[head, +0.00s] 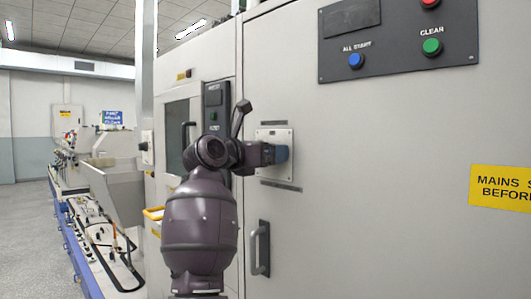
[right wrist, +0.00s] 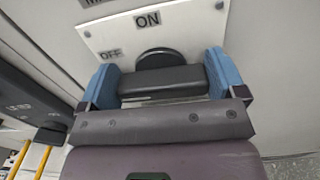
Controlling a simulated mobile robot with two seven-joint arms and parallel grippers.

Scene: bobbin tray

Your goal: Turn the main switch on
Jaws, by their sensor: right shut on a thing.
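The main switch has a pale plate (head: 274,137) on the grey cabinet front, in the middle of the head view. In the right wrist view the plate (right wrist: 190,30) carries an ON label (right wrist: 147,19) above the dark switch handle (right wrist: 160,80) and an OFF label (right wrist: 110,54) to its upper left. My right gripper (head: 277,154) is at the plate, its blue fingers (right wrist: 162,76) shut on both ends of the handle. The handle lies roughly level between the fingers in that view. I cannot tell exactly which label it points to. My left gripper is not in view.
A dark panel with a blue button (head: 356,60) and a green button (head: 432,46) is at the upper right. A cabinet handle (head: 262,248) sits below the switch. A yellow sign (head: 502,187) is at the right. A machine line (head: 110,240) runs along the left.

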